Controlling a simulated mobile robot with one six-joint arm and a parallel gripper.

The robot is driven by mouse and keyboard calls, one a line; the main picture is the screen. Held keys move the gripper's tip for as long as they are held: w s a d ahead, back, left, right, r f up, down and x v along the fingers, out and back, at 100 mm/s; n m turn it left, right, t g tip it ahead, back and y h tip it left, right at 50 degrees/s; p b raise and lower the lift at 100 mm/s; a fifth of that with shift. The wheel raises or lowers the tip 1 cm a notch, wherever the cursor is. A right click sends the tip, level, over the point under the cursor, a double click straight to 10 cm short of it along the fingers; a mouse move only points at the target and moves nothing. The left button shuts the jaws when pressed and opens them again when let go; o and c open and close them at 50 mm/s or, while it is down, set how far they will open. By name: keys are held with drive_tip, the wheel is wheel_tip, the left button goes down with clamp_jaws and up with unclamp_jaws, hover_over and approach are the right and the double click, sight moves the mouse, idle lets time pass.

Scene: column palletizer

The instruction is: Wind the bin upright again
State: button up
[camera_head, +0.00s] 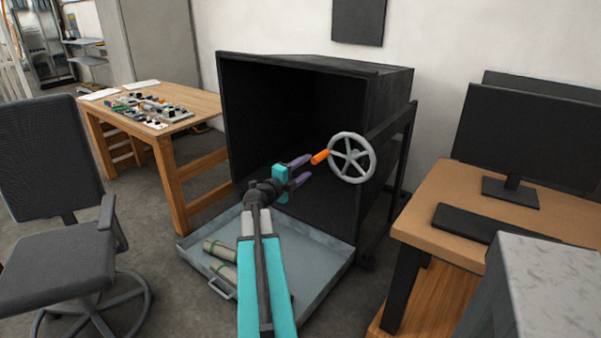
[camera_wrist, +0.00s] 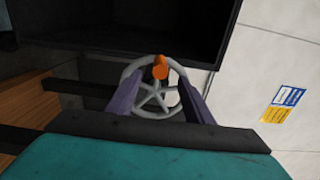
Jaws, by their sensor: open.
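The black bin (camera_head: 350,85) stands in its dark frame in the middle of the head view, tipped so its open mouth faces forward. A grey spoked handwheel (camera_head: 371,159) with an orange handle (camera_head: 321,157) is on its right side. The handle points left and toward me. My gripper (camera_head: 306,170) is open and empty, just short of the handle. In the wrist view the handwheel (camera_wrist: 146,111) and the orange handle (camera_wrist: 160,68) show between and beyond my two purple fingers. No contact is visible.
A grey metal tray (camera_head: 330,257) with rolled items (camera_head: 221,249) lies on the floor before the bin. A wooden table (camera_head: 195,100) with small parts stands at left, an office chair (camera_head: 60,240) nearer. A desk (camera_head: 450,200) with a monitor (camera_head: 530,140) stands at right.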

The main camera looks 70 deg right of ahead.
sight(319, 158)
drive_tip(key=shift+x, duration=2.1)
drive_tip(key=shift+p+x, duration=0.3)
drive_tip(key=shift+x, duration=2.3)
drive_tip(key=shift+c, duration=0.4)
clamp_jaws()
